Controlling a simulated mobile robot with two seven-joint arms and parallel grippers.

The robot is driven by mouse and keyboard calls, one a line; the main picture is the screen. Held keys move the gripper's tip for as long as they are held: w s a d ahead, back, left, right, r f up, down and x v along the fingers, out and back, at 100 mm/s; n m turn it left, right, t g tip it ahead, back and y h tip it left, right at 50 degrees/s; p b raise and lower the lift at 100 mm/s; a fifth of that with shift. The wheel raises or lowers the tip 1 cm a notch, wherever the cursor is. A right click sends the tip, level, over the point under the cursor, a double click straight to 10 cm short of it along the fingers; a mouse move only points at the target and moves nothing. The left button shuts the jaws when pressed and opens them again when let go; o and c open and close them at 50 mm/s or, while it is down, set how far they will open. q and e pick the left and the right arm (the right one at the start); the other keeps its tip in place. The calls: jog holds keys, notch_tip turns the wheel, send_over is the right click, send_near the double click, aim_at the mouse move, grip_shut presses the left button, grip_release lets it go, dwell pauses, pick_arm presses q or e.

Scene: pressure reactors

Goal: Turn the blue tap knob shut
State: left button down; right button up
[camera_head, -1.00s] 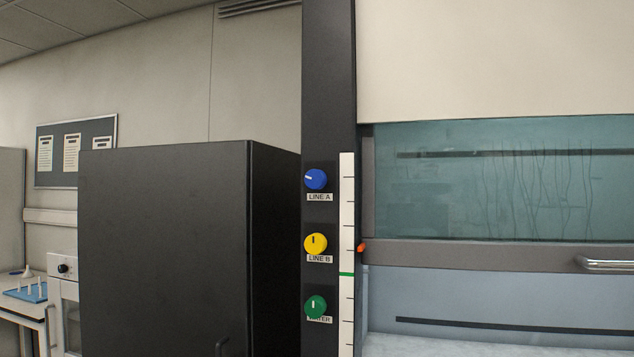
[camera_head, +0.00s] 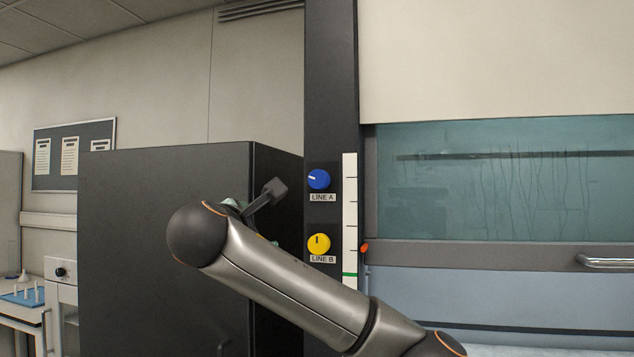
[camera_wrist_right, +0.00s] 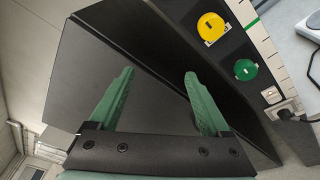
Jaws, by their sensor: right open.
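The blue tap knob (camera_head: 319,179) is on the dark post above the label LINE A, its white pointer mark toward the left. My right arm reaches in from the lower right in the head view. My right gripper (camera_head: 262,199) is left of the blue knob and apart from it, mostly hidden behind my arm. In the right wrist view the two green fingers of the right gripper (camera_wrist_right: 160,90) are spread, with nothing between them. The blue knob is not in that view. My left gripper is not in view.
A yellow knob (camera_head: 319,244) is below the blue one; it also shows in the wrist view (camera_wrist_right: 211,27). A green knob (camera_wrist_right: 244,70) is farther along the post. A black cabinet (camera_head: 150,190) stands left of the post. A fume hood sash (camera_head: 480,252) is at the right.

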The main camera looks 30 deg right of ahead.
aim_at(316, 180)
jog(key=s+d+r+m+g+h, duration=0.25)
jog(key=s+d+r, duration=0.3)
jog(key=r, duration=0.35)
jog(key=shift+n+t+h, duration=0.35)
jog(key=shift+t, duration=0.1)
jog(key=p+x, duration=0.2)
jog(key=x, duration=0.2)
jog(key=p+x, duration=0.2)
jog(key=x, duration=0.3)
jog(key=shift+w+f, duration=0.1)
jog(key=shift+w, duration=0.35)
jog(key=shift+w+d+f+p, duration=0.1)
jog(key=shift+w+d+p, duration=0.2)
jog(key=shift+w+d, duration=0.2)
jog(key=shift+c, duration=0.4)
grip_shut()
